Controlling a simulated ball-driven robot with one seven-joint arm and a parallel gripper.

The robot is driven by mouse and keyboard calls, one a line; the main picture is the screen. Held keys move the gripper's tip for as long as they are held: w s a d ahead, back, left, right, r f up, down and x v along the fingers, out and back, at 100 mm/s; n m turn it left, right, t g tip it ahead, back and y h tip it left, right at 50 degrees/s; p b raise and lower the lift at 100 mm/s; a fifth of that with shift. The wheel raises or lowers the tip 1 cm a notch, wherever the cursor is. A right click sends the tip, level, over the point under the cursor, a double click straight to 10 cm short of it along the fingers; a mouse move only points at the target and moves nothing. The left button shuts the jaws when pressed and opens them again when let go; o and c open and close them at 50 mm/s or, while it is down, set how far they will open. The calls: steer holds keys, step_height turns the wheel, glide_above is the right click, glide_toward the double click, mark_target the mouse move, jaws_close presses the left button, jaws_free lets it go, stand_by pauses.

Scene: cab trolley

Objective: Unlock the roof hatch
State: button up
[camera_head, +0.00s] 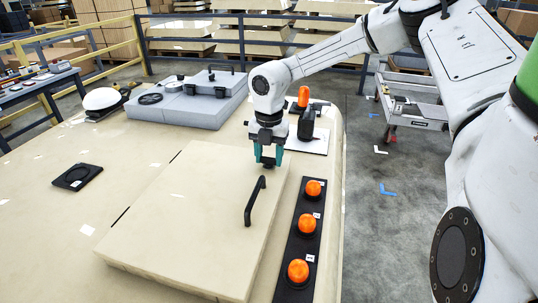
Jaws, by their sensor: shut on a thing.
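The roof hatch (190,215) is a large beige panel lying flat and closed on the beige roof. A black bar handle (255,202) stands on its right side. My gripper (268,160) points down over the hatch's far right part, just beyond the handle's far end. Its teal fingers are shut on a small part that they hide. The handle shows clear of the fingers, towards the camera. The lock itself cannot be made out.
A black strip with several orange beacons (305,222) runs along the right of the hatch. An orange-topped black device (306,122) stands behind my gripper on a white plate. A grey box unit (190,108) lies at the back left, and a black plate (77,177) at left.

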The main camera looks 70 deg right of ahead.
steer(key=shift+n, duration=0.3)
steer(key=n, duration=0.3)
steer(key=shift+n, duration=0.4)
steer(key=n+p, duration=0.1)
steer(key=n, duration=1.2)
steer(key=shift+p, duration=0.3)
steer(key=shift+n, duration=0.4)
steer(key=o, duration=1.1)
steer(key=shift+c, duration=0.2)
